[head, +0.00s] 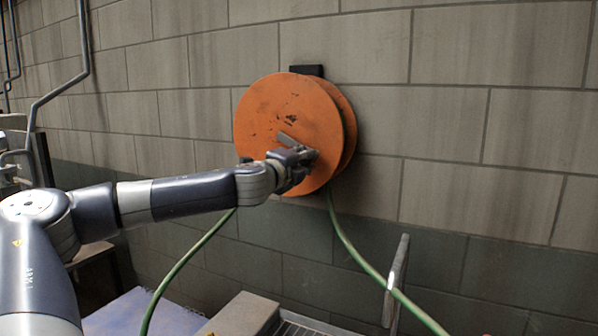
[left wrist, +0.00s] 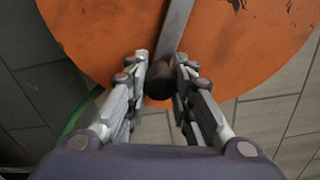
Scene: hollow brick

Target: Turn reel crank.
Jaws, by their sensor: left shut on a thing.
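The orange reel (head: 285,118) is mounted on the brick wall, its round face scuffed with dark marks. It fills the top of the left wrist view (left wrist: 100,30). The grey metal crank arm (head: 287,139) runs across the face. In the left wrist view the crank arm (left wrist: 176,28) leads down to a dark round handle (left wrist: 157,82). My left gripper (head: 306,156) is at the lower right of the reel's face. Its fingers (left wrist: 161,75) are shut on the crank handle, one on each side. My right gripper is not in view.
A green hose (head: 345,238) hangs from the reel and runs down to the lower right; another length (head: 187,257) runs to the lower left. A metal bar (head: 396,270) stands at the lower right. A pale block (head: 242,316) lies below. The wall right of the reel is clear.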

